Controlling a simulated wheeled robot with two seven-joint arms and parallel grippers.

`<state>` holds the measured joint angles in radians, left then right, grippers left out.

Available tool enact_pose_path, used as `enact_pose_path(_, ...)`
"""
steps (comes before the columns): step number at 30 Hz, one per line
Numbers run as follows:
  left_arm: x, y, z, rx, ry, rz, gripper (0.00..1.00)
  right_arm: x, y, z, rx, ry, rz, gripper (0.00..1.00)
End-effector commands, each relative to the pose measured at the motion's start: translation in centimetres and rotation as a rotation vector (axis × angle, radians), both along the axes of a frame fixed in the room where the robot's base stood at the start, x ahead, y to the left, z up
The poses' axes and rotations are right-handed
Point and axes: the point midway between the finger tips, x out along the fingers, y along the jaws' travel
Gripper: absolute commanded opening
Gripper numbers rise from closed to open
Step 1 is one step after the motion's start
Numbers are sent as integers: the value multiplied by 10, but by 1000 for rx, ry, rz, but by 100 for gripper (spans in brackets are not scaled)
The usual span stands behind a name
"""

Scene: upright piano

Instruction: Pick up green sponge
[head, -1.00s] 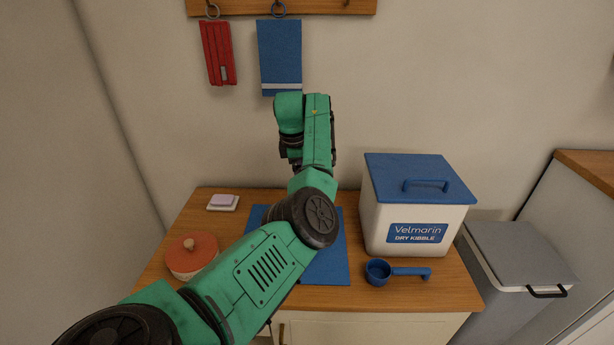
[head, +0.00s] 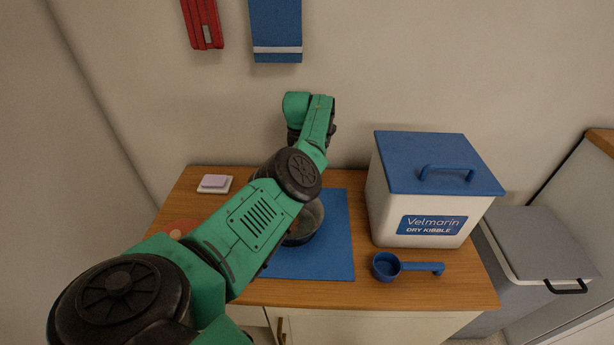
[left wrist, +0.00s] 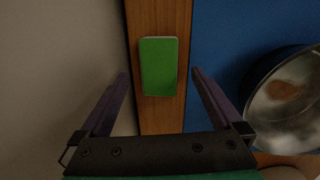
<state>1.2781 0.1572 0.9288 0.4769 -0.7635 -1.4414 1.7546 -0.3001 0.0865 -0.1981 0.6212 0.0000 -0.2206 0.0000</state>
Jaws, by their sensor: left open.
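The green sponge (left wrist: 158,66) lies on a strip of wooden counter in the left wrist view, beside the blue mat (left wrist: 222,40). My left gripper (left wrist: 159,80) is open and empty, its two dark fingers pointing toward the sponge, one on each side of it in the picture. I cannot tell how high the fingers are above the counter. In the head view my left arm reaches across the counter toward the wall, and the sponge is hidden behind it. My right gripper is in neither view.
A metal bowl (head: 304,226) stands on the blue mat. A white kibble bin (head: 420,195) and a blue scoop (head: 400,267) are at right. A pale bar on a white dish (head: 214,184) is at left. A mostly hidden orange lid (head: 182,229) shows beside my arm.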

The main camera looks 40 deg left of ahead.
Motion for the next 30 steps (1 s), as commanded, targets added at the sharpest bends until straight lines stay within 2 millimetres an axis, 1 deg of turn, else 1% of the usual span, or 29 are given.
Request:
enact_pose_path(1, 1, 1, -13, -3, 2, 0, 100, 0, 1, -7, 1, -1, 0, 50)
enact_pose_path(3, 3, 1, -23, -1, 2, -1, 100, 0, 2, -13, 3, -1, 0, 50)
enact_pose_path(4, 4, 1, -25, -1, 2, -1, 100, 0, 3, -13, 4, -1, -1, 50)
enact_pose_path(11, 5, 1, -25, 0, 0, 0, 100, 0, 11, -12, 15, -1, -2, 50)
enact_pose_path(24, 4, 1, -30, 1, 1, 0, 100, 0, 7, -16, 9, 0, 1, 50)
enact_pose_path(25, 5, 1, -29, 0, 0, 0, 92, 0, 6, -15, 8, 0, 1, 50)
enact_pose_path(26, 4, 1, -29, 0, 0, 0, 81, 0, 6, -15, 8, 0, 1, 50)
enact_pose_path(27, 5, 1, -29, 0, 0, 0, 66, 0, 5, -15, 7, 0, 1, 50)
enact_pose_path(29, 5, 1, -29, 0, 0, 0, 43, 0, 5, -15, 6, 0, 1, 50)
enact_pose_path(30, 4, 1, -29, 0, 0, 0, 27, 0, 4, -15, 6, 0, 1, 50)
